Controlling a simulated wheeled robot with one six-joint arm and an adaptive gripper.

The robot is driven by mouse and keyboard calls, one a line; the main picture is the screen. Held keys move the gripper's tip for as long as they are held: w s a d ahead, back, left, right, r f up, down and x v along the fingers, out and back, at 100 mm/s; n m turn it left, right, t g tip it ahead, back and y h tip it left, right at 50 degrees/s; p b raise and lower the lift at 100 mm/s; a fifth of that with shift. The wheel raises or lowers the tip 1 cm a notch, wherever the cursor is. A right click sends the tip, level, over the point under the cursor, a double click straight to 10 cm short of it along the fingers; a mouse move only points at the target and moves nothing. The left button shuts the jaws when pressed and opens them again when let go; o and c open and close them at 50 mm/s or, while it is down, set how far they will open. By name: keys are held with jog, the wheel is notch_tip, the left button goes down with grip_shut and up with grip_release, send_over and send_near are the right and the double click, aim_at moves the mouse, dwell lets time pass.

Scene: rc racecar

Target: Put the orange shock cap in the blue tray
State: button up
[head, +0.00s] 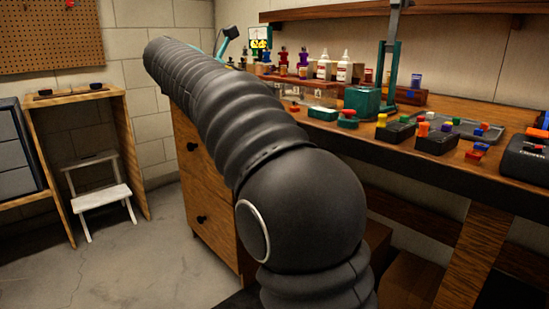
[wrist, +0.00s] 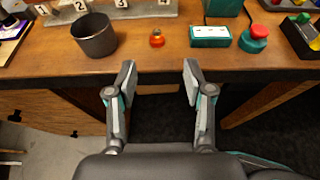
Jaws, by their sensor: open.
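A small orange cap-like piece (wrist: 157,38) with a dark band stands on the wooden bench in the wrist view, beyond the gap between my fingers. It looks like the orange shock cap, and shows small and reddish in the head view (head: 295,107). My gripper (wrist: 159,75) is open and empty at the bench's front edge, its fingers apart and not touching the cap. In the head view my arm hides the gripper. I cannot clearly make out a blue tray; a shallow grey-blue tray (head: 463,129) with small coloured pieces lies on the bench at the right.
A dark metal cup (wrist: 95,36) stands left of the cap. A teal box (wrist: 210,37) and a red knob on a teal base (wrist: 254,37) stand to its right. Black holders with coloured caps (head: 395,131) are farther right.

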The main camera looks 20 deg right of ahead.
jog(key=shift+s, duration=0.1)
jog(key=s+a+f+m+y, duration=0.2)
jog(key=s+f+m+y, duration=0.3)
jog(key=s+f, duration=0.6)
jog(key=s+a+f+m+y, duration=0.2)
jog(key=s+f+m+y, duration=0.3)
jog(key=s+f+m, duration=0.5)
jog(key=s+f, duration=0.2)
jog(key=s, duration=0.2)
jog(key=shift+s+f+y, duration=0.2)
jog(key=shift+s+y, duration=0.1)
jog(key=shift+s, duration=0.05)
jog(key=shift+o, duration=0.5)
jog(key=s+a+f+m+y, duration=0.2)
jog(key=s+a+f+m, duration=0.1)
jog(key=s+f+m, duration=0.3)
jog(key=shift+s+a+f+t, duration=0.4)
jog(key=shift+f, duration=0.45)
jog(key=shift+s+a+f+m+y, duration=0.2)
jog(key=shift+f+m+y, duration=0.15)
jog(key=shift+m, duration=0.15)
jog(key=c, duration=0.3)
